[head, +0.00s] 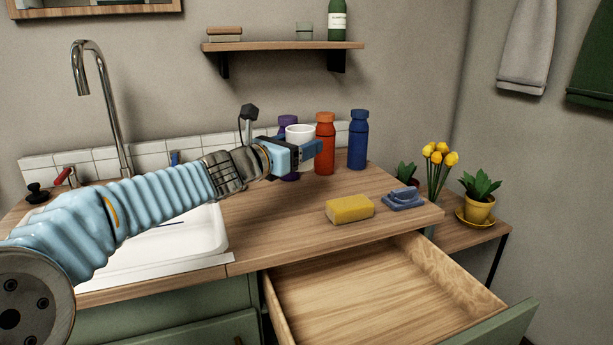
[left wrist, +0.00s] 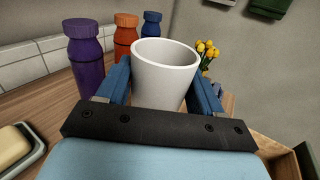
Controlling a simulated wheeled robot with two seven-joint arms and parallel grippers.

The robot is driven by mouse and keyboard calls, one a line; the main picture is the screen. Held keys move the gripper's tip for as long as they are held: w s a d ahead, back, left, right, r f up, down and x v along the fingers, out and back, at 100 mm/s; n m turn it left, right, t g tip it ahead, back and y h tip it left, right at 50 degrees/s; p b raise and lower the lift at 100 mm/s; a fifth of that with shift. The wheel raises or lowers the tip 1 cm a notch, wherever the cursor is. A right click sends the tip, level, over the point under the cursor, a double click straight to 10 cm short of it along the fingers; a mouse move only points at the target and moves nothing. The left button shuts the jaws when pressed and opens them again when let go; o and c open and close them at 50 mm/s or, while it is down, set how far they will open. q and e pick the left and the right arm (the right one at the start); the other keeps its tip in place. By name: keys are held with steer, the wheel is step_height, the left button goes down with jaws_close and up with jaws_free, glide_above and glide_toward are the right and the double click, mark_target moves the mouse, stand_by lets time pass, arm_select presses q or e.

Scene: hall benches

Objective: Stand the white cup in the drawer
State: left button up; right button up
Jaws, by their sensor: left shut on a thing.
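The white cup (head: 299,133) is held upright in my left gripper (head: 312,150) above the wooden counter, in front of the bottles. In the left wrist view the cup (left wrist: 164,75) sits between the two blue fingers of the gripper (left wrist: 152,85), which are shut on it; its open rim faces up. The drawer (head: 372,295) below the counter is pulled open and looks empty inside. It lies to the right of and below the cup. A corner of wood, likely the drawer, shows in the left wrist view (left wrist: 277,158). My right gripper is in neither view.
Purple (left wrist: 86,60), orange (head: 325,143) and blue (head: 358,139) bottles stand at the back of the counter. A yellow sponge (head: 349,209) and a blue brush-like item (head: 403,199) lie near the counter edge above the drawer. A sink (head: 150,255) is at left.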

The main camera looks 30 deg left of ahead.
arm_select(q)
steer(key=w+f, duration=0.1)
steer(key=f, duration=0.1)
steer(key=w+a+f, duration=0.1)
steer(key=w+f, duration=0.1)
steer(key=w+a+f, duration=0.1)
steer(key=w, duration=0.1)
steer(key=shift+w+f, duration=0.15)
steer(key=shift+f, duration=0.25)
steer(key=f, duration=0.3)
steer(key=shift+w+a+f, duration=0.2)
steer(key=shift+w, duration=0.15)
steer(key=shift+f, duration=0.25)
steer(key=shift+f, duration=0.2)
steer(key=o, duration=1.1)
steer(key=shift+r, duration=0.1)
steer(key=shift+o, duration=0.2)
